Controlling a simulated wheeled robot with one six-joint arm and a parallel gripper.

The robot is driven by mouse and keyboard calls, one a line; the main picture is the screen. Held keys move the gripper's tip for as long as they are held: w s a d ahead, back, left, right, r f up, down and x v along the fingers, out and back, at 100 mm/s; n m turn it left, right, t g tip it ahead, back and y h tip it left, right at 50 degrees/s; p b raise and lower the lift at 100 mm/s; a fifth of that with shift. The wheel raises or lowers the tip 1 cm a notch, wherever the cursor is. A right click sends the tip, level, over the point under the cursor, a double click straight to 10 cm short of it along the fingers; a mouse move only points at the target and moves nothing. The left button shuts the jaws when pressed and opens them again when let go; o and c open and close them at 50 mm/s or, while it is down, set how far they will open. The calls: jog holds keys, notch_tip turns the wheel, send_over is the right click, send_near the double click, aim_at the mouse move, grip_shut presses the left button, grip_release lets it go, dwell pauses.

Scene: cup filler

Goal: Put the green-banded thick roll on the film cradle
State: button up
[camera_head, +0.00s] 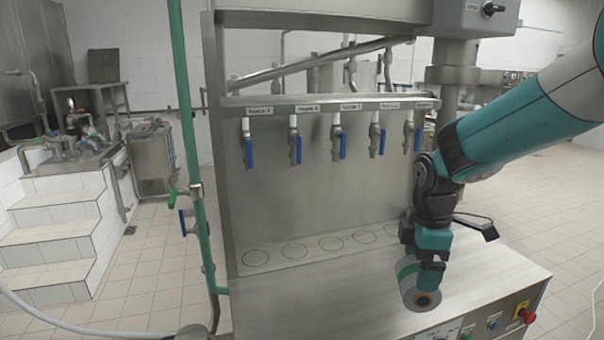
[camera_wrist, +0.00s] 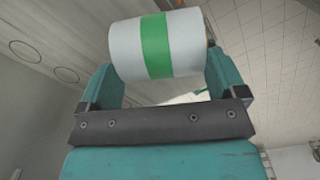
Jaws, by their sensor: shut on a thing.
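The green-banded thick roll is pale grey-white with a green band around its middle; it shows in the head view (camera_head: 410,284) and the wrist view (camera_wrist: 188,46). My gripper (camera_head: 430,274) is shut on it, one teal finger at each end of the roll in the wrist view. The roll is at the right part of the steel counter (camera_head: 330,300), tilted in the head view; I cannot tell whether it touches the top. A brown core end faces the head camera. I cannot make out the film cradle for certain in either view.
Blue-handled taps (camera_head: 341,146) line the steel back panel above several ring marks (camera_head: 294,250). A thin dark object (camera_head: 478,224) lies behind my gripper to the right. A red button (camera_head: 525,313) is on the front panel. A green pipe (camera_head: 190,130) stands left. The counter's left part is clear.

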aim_at(434, 299)
jog(key=d+f+m, duration=0.1)
jog(key=f+m, duration=0.1)
jog(key=f, duration=0.1)
jog(key=d+f+m, duration=0.1)
jog(key=f+m, duration=0.1)
jog(key=m, duration=0.1)
jog(key=d+f+m, duration=0.2)
jog(key=f+m, duration=0.1)
jog(key=shift+s+f, duration=0.3)
jog(key=shift+s, duration=0.1)
jog(key=s+d+f+m+b, duration=0.1)
jog(key=s+f+m+b, duration=0.1)
jog(key=f, duration=0.6)
jog(key=s+d+f+m+b, duration=0.2)
jog(key=s+f+m, duration=0.2)
jog(key=f, duration=0.5)
jog(key=shift+s+d+m+b, duration=0.25)
jog(key=shift+m+b, duration=0.1)
jog(key=shift+m, duration=0.85)
